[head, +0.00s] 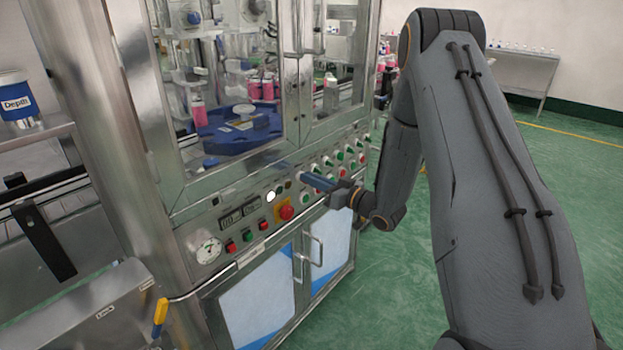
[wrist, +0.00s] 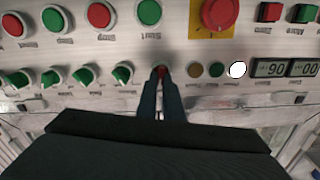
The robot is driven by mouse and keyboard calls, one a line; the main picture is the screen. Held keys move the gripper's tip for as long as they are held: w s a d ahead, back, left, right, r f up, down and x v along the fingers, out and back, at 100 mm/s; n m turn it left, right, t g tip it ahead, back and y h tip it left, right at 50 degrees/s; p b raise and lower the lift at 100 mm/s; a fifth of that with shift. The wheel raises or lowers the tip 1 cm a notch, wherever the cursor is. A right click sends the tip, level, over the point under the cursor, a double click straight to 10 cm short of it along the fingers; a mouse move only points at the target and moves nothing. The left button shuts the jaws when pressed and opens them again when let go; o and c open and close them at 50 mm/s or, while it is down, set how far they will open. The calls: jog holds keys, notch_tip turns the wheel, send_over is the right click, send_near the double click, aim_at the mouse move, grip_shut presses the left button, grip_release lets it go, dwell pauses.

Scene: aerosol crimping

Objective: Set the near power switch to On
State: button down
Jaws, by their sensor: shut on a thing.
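My gripper (wrist: 161,76) is at the front control panel (wrist: 215,42), its two fingers close together. They are shut on a small red knob (wrist: 161,69), which shows between the fingertips. The knob is at the end of a row of green selector knobs (wrist: 122,73). Its label and exact angle are hidden or too small to read. In the head view my gripper (head: 306,178) reaches the panel from the right, and its blue-grey fingers cover the held knob.
A red emergency button (wrist: 219,14) on a yellow plate and several red and green push buttons (wrist: 149,12) are close by. A white lamp (wrist: 237,69) and digital displays (wrist: 271,68) sit beside the knob. Door handles (head: 316,250) stick out below.

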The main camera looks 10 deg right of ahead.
jog(key=shift+w+d+m+p, duration=0.15)
jog(key=shift+m+p, duration=0.15)
jog(key=shift+m, duration=1.6)
jog(key=c, duration=1.9)
grip_release()
jog(key=b+v, duration=0.1)
jog(key=v, duration=0.6)
jog(key=shift+s+d, duration=0.25)
jog(key=shift+s, duration=0.05)
